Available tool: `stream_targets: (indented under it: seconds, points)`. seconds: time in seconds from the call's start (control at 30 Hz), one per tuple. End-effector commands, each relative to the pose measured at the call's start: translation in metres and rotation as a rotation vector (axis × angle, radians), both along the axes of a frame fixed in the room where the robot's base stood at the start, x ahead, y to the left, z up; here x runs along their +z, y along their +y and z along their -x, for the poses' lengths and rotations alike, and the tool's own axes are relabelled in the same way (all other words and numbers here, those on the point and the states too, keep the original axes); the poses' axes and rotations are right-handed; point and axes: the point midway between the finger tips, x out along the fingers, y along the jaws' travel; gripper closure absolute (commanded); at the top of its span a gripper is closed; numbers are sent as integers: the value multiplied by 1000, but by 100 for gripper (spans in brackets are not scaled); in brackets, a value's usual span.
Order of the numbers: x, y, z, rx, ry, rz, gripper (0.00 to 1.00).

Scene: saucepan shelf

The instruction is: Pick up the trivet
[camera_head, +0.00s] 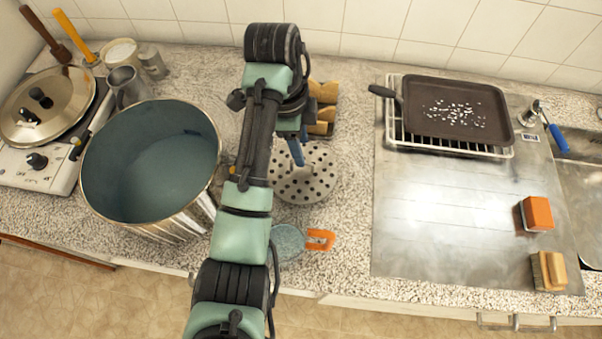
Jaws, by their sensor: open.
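The trivet appears to be the round grey plate with holes (312,184), lying on the speckled counter right of my arm. My arm covers its left edge. My gripper (297,150) hangs from the wrist over the plate's far part, pointing down. It is open, and its fingers are small and partly hidden in this view. I cannot tell whether they touch the plate.
A large steel pot (150,165) stands close on the left. Wooden blocks (322,105) sit just behind the plate. An orange-handled item (320,240) lies in front. A dark square pan (455,108) rests on a wire rack (428,147) at right. The steel surface (440,215) has free room.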

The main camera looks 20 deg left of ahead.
Motion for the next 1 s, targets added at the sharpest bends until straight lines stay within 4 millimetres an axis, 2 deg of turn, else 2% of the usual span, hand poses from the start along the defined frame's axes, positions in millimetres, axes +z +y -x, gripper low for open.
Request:
stream_targets:
  seconds: [0.03, 0.23, 0.4, 0.53, 0.8, 0.87, 1.0]
  points:
    - [-6, -1, 0, -2, 0, 0, 48]
    - [-13, -2, 2, 0, 2, 2, 48]
    - [-38, -3, 9, 2, 4, 2, 48]
    - [-54, -5, 7, 0, 1, 0, 48]
    - [-59, -6, 7, -1, -1, 0, 48]
    - [-59, -6, 6, -1, -1, 0, 55]
    - [-59, -6, 6, -1, -1, 0, 80]
